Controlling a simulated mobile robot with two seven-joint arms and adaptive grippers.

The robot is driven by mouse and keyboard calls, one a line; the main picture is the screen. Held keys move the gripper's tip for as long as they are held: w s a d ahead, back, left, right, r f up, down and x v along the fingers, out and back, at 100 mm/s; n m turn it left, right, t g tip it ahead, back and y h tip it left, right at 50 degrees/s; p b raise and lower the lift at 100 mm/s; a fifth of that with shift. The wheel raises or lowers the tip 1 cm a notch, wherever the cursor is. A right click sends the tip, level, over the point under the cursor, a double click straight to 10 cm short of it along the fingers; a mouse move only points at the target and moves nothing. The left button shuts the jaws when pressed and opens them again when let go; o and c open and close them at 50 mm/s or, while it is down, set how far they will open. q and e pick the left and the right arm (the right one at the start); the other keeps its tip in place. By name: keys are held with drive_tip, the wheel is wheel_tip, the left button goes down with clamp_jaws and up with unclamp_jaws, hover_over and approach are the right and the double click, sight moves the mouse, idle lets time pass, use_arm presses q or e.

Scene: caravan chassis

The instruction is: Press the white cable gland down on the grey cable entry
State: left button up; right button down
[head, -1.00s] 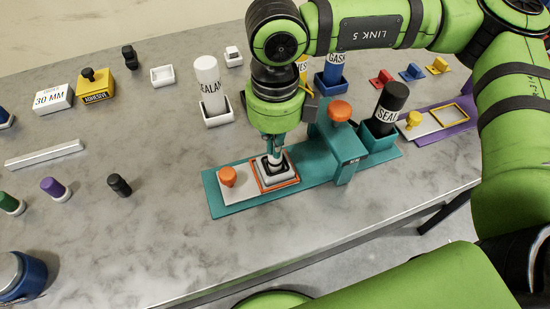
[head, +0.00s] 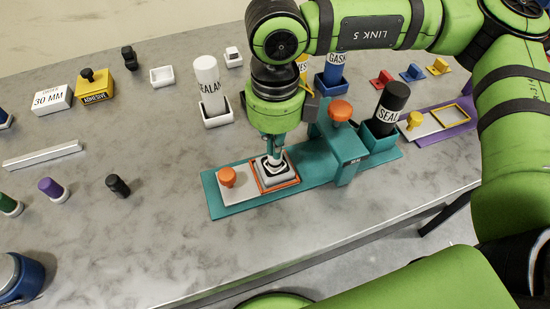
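My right gripper (head: 274,152) points straight down over the orange-framed square on the teal base (head: 225,206). Its fingers are close together around the small white cable gland (head: 275,162), which they partly hide. The gland sits low over the dark middle of the grey cable entry (head: 286,178), a pale square block inside the orange frame. It looks in contact, but the fingers hide the exact seating. My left gripper is out of view.
An orange knob (head: 227,177) stands just left of the frame. A teal post with an orange knob (head: 340,110) stands close to the right. A white sealant tube (head: 207,82) is behind left.

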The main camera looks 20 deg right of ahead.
drive_tip(key=shift+r+p, duration=0.4)
drive_tip(key=shift+r, duration=0.45)
wheel_tip(320, 180, up, 7)
drive_tip(key=p, duration=0.2)
drive_tip(key=shift+p, duration=0.4)
